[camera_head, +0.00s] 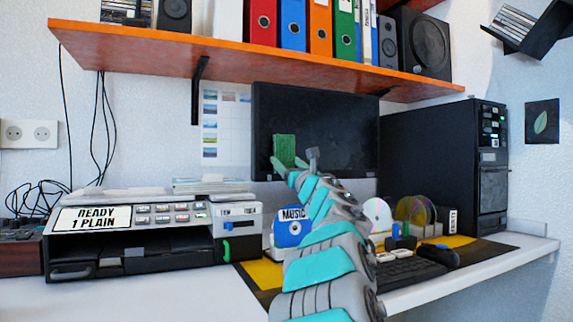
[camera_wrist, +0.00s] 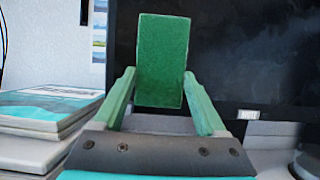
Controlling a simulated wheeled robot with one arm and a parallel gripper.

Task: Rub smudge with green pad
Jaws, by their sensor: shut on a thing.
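My gripper (camera_head: 286,164) is raised in front of the dark monitor (camera_head: 318,120). It is shut on the green pad (camera_head: 284,148), which stands upright between the fingers. In the wrist view the green pad (camera_wrist: 162,60) is a tall block held between the two green fingers of my gripper (camera_wrist: 160,100). The monitor screen (camera_wrist: 250,50) lies behind the pad. I cannot tell whether the pad touches the screen. No smudge is clear in either view; the pad and arm hide part of the screen.
A printer (camera_head: 150,230) stands on the left of the desk, with books (camera_wrist: 45,108) on top. A black computer tower (camera_head: 440,165) stands at the right. An orange shelf (camera_head: 250,62) with binders hangs above. Discs (camera_head: 415,210) and a keyboard (camera_head: 408,270) are on the desk.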

